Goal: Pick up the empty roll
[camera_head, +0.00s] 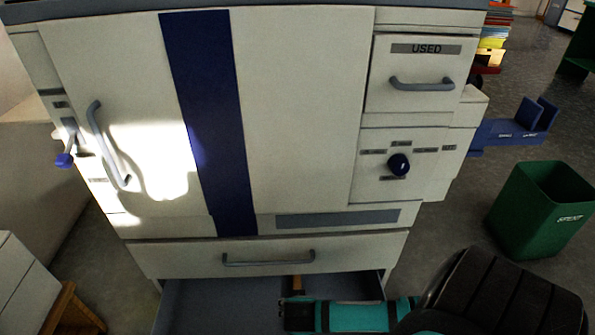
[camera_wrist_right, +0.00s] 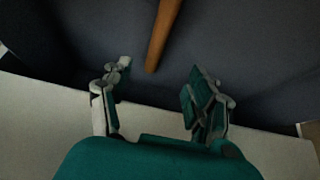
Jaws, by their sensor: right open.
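The empty roll, a thin brown tube (camera_wrist_right: 163,35), lies in the open bottom drawer (camera_head: 220,305). In the right wrist view it runs from the top edge down to a point just ahead of the gap between my fingers. A short brown piece of it (camera_head: 298,284) shows in the head view above my teal right arm, which hides the rest. My right gripper (camera_wrist_right: 158,82) is open and empty, its two fingers apart on either side of the roll's line, not seen touching it. My left gripper is in neither view.
A green bin (camera_head: 540,210) stands on the floor at right. A blue holder (camera_head: 515,125) sticks out beside the cabinet.

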